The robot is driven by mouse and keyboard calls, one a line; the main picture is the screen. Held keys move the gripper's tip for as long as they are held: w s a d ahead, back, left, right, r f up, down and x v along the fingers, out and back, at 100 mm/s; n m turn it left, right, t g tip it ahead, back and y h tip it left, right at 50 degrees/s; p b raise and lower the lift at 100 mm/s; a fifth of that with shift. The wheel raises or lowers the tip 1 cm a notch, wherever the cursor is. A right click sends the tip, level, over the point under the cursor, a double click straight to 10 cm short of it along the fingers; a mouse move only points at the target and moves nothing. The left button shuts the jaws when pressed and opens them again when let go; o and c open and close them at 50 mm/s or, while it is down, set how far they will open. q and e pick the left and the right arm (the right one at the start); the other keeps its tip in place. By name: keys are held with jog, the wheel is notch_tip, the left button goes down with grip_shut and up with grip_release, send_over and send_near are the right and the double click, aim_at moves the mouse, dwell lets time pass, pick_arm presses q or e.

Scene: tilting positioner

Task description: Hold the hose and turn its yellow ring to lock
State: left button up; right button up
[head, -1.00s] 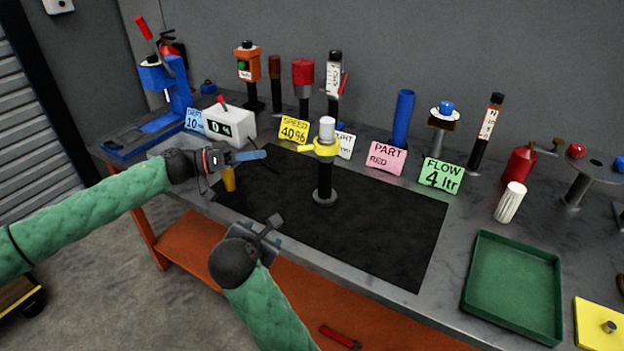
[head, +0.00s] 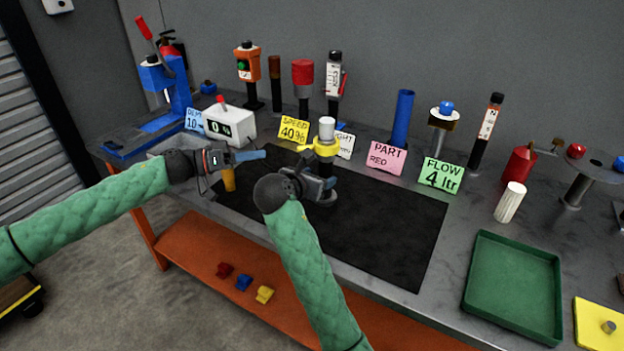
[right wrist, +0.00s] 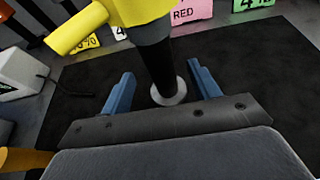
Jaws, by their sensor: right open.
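The upright hose stands on the black mat, with a white top (head: 326,129), a yellow ring (head: 325,147) below it and a black lower part (right wrist: 155,62). In the right wrist view the yellow ring (right wrist: 128,10) has a stub handle (right wrist: 78,30) pointing lower left. My right gripper (head: 326,184) is open, low in front of the black part and below the ring. Its blue fingers (right wrist: 160,78) appear on either side of the black part; contact cannot be told. My left gripper (head: 252,155) is left of the hose, apart from it; its jaw gap does not show clearly.
An orange cylinder (head: 229,180) stands below my left gripper. A white box with a display (head: 229,122) and note cards, such as a yellow one (head: 294,130), stand behind. A green tray (head: 512,318) lies at right. The black mat (head: 390,235) is clear at right.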

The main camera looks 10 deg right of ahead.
aim_at(322, 175)
jog(key=shift+x, duration=2.6)
